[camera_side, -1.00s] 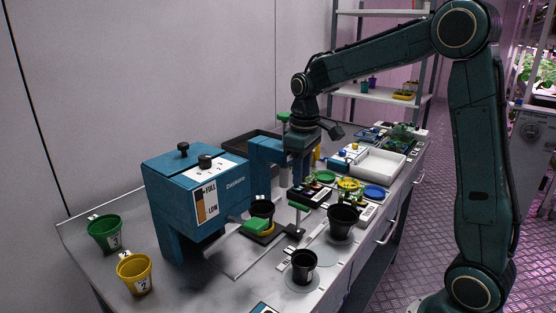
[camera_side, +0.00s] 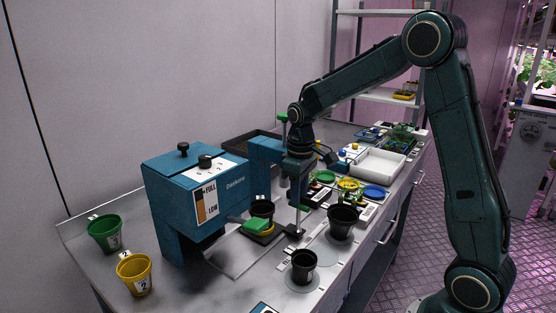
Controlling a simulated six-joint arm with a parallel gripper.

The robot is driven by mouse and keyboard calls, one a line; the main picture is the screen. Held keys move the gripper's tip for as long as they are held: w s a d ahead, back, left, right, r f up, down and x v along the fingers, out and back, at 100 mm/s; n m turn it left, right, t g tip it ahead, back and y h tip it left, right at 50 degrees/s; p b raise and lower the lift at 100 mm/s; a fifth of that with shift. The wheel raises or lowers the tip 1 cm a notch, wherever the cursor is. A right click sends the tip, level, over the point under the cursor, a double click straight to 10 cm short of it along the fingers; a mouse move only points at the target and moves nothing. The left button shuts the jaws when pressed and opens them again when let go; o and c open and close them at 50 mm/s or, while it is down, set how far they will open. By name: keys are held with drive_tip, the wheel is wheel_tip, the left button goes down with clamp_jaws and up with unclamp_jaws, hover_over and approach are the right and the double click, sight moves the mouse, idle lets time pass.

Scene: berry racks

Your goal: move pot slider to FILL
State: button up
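The pot slider appears to be the low carriage beside the blue dispenser, with a green pad (camera_side: 256,225) and a black pot (camera_side: 262,209) on it. A post with a green handle (camera_side: 303,208) stands to the right of that pot, on a small black foot (camera_side: 294,230). My gripper (camera_side: 301,194) points down right at this handle and covers its upper part. Its fingers are dark and small, so I cannot tell whether they are open, shut or touching the handle. No FILL label is readable.
The blue dispenser (camera_side: 174,179) with a FULL/LOW gauge stands left. Two black pots (camera_side: 343,221) (camera_side: 303,266) stand at the front right of the bench. A green cup (camera_side: 104,233) and yellow cup (camera_side: 134,273) sit at the left. Coloured dishes (camera_side: 374,192) and a white tray (camera_side: 379,163) lie behind.

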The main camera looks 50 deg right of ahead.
sight(299, 209)
wheel_tip(299, 209, down, 8)
drive_tip(key=shift+f, duration=0.15)
idle(0.3)
clamp_jaws()
